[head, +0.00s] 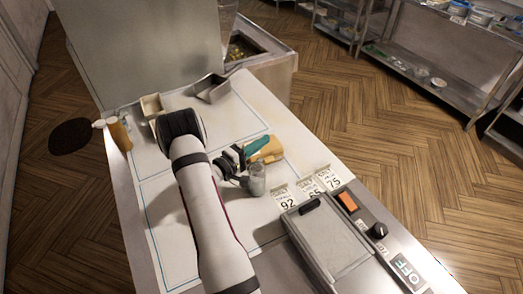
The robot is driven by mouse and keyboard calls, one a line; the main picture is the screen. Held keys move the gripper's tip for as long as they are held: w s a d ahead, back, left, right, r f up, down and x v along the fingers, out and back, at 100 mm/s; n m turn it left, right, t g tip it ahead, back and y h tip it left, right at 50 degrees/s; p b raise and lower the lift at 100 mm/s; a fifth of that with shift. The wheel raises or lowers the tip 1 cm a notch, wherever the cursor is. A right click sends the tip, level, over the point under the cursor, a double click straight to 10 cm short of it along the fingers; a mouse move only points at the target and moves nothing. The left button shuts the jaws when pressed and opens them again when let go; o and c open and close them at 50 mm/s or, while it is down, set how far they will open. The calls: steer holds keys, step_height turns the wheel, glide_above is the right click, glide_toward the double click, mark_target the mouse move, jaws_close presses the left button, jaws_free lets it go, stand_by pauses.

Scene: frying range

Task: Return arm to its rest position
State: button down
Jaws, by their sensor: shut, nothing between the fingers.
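My arm (205,205) reaches up from the bottom of the head view, over the white worktop, to a dark joint near the middle left. Its wrist end bends back to the right over the middle of the worktop.
A lidded unit (329,239) with an orange switch and a black knob is at lower right, beside number cards (310,189). A metal tray (210,88), a tan container (151,104) and a bottle (119,132) stand farther back. A fryer-like basin (262,50) lies beyond.

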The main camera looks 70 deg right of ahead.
steer(key=w+a+f, duration=0.1)
steer(key=w+a, duration=0.1)
steer(key=w+a+f, duration=0.1)
steer(key=w+a, duration=0.1)
steer(key=w, duration=0.1)
steer(key=w+a+f, duration=0.1)
steer(key=w+a, duration=0.1)
steer(key=shift+w+a+f, duration=0.1)
steer(key=shift+w, duration=0.05)
steer(key=s+a+r+m+y, duration=0.1)
steer(key=a+r+m+y, duration=0.2)
steer(key=a+r+y, duration=0.8)
steer(key=s+a+r+n+t+y, duration=0.1)
steer(key=s+a+t+y, duration=0.1)
steer(key=a, duration=0.9)
steer(key=s+a+r+n+t+y, duration=0.1)
steer(key=a+t+y, duration=0.1)
steer(key=a, duration=1)
steer(key=s+a+r+n+t+y, duration=0.1)
steer(key=a+t, duration=0.3)
steer(key=a, duration=0.8)
steer(key=shift+s+r+t+y, duration=0.3)
steer(key=shift+s+r+y, duration=0.3)
steer(key=shift+s, duration=0.25)
